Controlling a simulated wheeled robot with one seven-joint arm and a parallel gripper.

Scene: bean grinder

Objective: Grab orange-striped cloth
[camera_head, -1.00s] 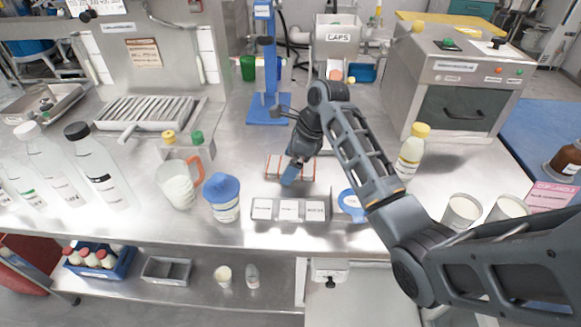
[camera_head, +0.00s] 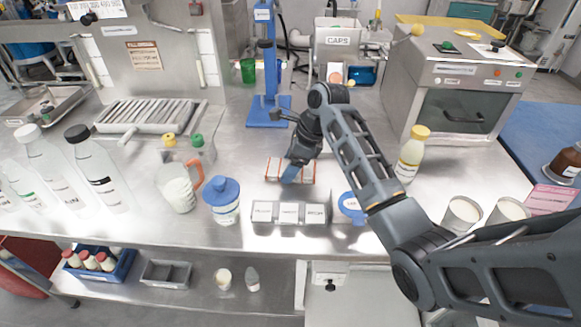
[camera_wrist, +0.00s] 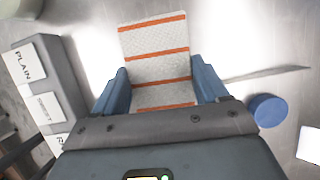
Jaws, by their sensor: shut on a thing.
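The orange-striped cloth (camera_head: 274,170) is white with orange bands and lies on the steel bench, behind the row of labelled boxes. In the wrist view the cloth (camera_wrist: 155,48) runs between the two blue fingers and sticks out beyond them. My gripper (camera_head: 291,174) is at the cloth, pointing down. In the wrist view my gripper (camera_wrist: 163,88) is shut on the cloth, with a finger at each side of it. The near end of the cloth is hidden by the gripper body. I cannot tell whether the cloth is lifted off the bench.
Labelled boxes (camera_head: 289,213) stand just in front, also in the wrist view (camera_wrist: 45,85). A blue-lidded jar (camera_head: 222,201) and a jug (camera_head: 178,188) stand left. A blue stand (camera_head: 268,110) is behind. A yellow-capped bottle (camera_head: 411,155) is right. Bare bench lies around the cloth.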

